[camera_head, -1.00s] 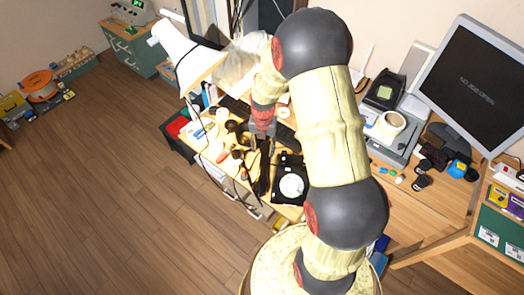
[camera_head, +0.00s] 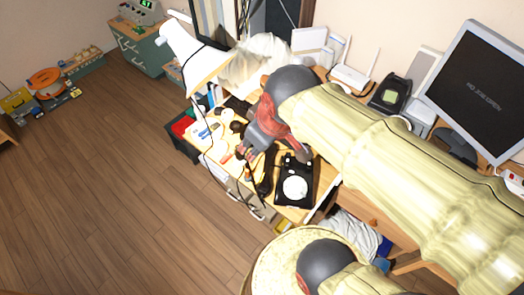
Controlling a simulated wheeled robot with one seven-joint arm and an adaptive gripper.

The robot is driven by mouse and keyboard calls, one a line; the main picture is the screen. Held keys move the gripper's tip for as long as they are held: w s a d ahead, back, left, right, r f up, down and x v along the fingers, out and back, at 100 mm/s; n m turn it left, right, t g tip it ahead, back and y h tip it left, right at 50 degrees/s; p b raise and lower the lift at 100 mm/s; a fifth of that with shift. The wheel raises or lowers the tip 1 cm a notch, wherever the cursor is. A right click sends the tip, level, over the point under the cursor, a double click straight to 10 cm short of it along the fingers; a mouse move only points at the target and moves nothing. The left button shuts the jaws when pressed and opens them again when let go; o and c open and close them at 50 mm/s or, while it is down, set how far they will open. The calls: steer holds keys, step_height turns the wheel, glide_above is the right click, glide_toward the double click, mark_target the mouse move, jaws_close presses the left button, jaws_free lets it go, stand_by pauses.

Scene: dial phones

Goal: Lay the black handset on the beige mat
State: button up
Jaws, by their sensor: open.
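A black dial phone (camera_head: 294,187) with a white dial sits on the wooden desk. A long black shape beside its left side looks like the black handset (camera_head: 264,184). My gripper (camera_head: 246,152) is open, low over the desk at the upper end of that shape. I cannot tell whether it touches the handset. The beige mat cannot be picked out; the desk top is a similar pale colour, and my arm covers much of the right side.
Small dark and pale items crowd the desk left of my gripper. A white lamp (camera_head: 190,62) stands over the desk's far left. A monitor (camera_head: 476,90) and a black device (camera_head: 390,95) stand at the right. The wooden floor (camera_head: 110,190) at left is clear.

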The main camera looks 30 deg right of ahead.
steer(key=s+m, duration=0.1)
steer(key=s+r+m, duration=0.1)
steer(key=s+a+m, duration=0.1)
steer(key=s, duration=0.1)
steer(key=shift+r+m+t, duration=0.15)
steer(key=shift+m+t, duration=0.15)
steer(key=shift+m, duration=0.1)
